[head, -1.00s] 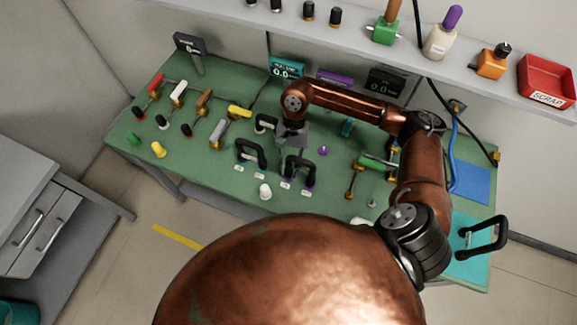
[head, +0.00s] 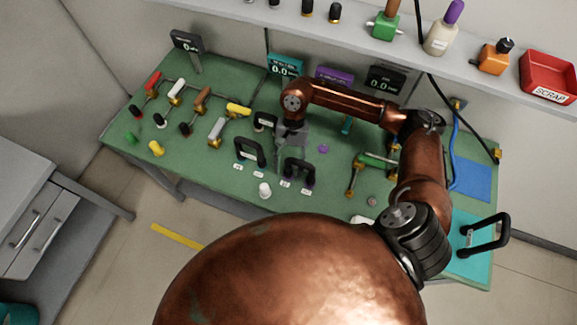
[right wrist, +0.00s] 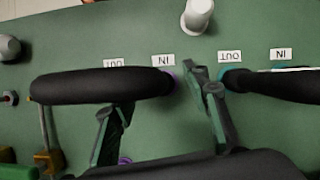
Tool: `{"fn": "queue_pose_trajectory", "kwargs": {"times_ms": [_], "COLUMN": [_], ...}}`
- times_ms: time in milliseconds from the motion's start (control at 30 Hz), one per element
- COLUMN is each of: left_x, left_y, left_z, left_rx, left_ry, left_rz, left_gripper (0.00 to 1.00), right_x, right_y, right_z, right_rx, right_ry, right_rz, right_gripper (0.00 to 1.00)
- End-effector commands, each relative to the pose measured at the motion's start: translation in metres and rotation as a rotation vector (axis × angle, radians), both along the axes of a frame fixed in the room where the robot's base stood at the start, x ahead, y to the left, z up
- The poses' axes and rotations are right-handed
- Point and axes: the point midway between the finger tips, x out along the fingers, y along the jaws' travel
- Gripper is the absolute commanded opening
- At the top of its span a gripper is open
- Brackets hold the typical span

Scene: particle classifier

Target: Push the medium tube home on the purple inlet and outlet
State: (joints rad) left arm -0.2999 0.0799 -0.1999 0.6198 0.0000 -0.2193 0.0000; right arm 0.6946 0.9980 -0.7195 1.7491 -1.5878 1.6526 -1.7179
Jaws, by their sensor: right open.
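The medium tube appears to be the black arched tube (head: 299,169) on the green bench, at the purple fittings. In the right wrist view the black tube (right wrist: 95,87) lies across the left half, with a purple fitting (right wrist: 173,81) at its right end beside the IN label (right wrist: 163,60). Its left end and seating depth cannot be told. My right gripper (head: 282,158) is over the bench beside this tube. Its fingers (right wrist: 160,95) are spread in the wrist view, one overlapped by the tube, the other past its right end; no grip shows. My left gripper is out of view.
Another black tube (head: 249,152) with a teal fitting (right wrist: 225,77) stands close by. A white knob (head: 264,190) is in front. Valves with coloured handles (head: 239,110) stand left, a green-handled one (head: 377,161) right. A shelf (head: 350,40) runs above.

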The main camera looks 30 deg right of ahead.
Motion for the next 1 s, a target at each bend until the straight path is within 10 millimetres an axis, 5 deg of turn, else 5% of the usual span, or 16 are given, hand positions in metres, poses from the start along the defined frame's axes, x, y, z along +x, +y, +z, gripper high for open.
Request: {"fn": "queue_pose_trajectory", "kwargs": {"times_ms": [167,700,1000], "left_x": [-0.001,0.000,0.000], "left_y": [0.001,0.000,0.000], "left_z": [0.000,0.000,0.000], "left_rx": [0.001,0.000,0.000], "left_ry": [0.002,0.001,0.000], "left_rz": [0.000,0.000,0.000], "left_gripper": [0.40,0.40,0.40], "right_x": [0.004,0.033,0.036], "right_y": [-0.003,-0.027,-0.030], "right_z": [0.010,0.100,0.111], "right_rx": [-0.001,0.000,0.000], "right_ry": [-0.003,-0.001,0.001], "right_rz": [-0.001,-0.001,0.000], "right_gripper": [0.42,0.42,0.42]}}
